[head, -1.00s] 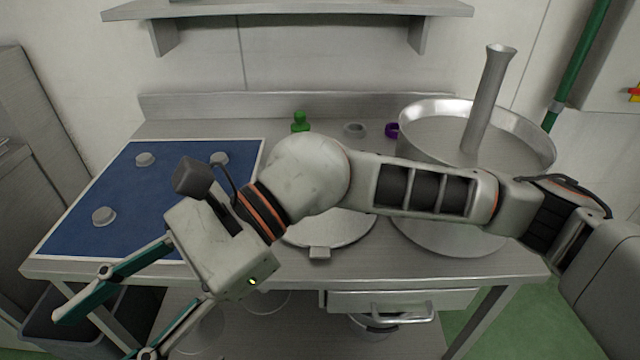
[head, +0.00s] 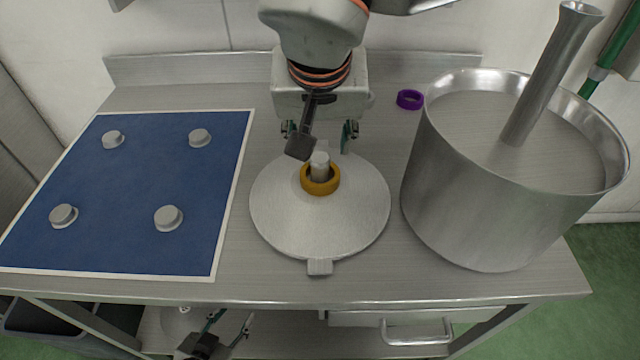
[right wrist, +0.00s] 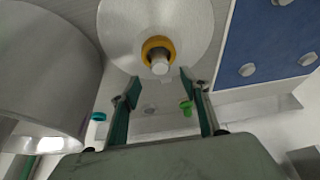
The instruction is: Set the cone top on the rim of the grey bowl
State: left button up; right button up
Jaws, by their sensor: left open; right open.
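The cone top (head: 285,215) is a round, shallow metal cover with a tab at its front edge, lying on the steel table. A yellow-orange ring (head: 320,190) sits around its central grey stub. It also shows in the right wrist view (right wrist: 190,25). The grey bowl (head: 470,205) is the big steel vessel to its right, with a tall flared tube standing inside. My right gripper (head: 320,132) is open and empty at the cone top's far side; its fingers (right wrist: 160,86) point toward the stub, apart from it. My left gripper (head: 231,316) is open, low before the table's front edge.
A blue mat (head: 140,175) with several small grey knobs lies left. A purple ring (head: 410,99) lies behind, near the bowl. A drawer (head: 400,322) is under the table's front.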

aim_at(319, 159)
jog(key=x, duration=0.7)
jog(key=shift+s+f, duration=0.1)
jog(key=shift+f, duration=0.1)
grip_shut()
jog(key=shift+r, duration=0.15)
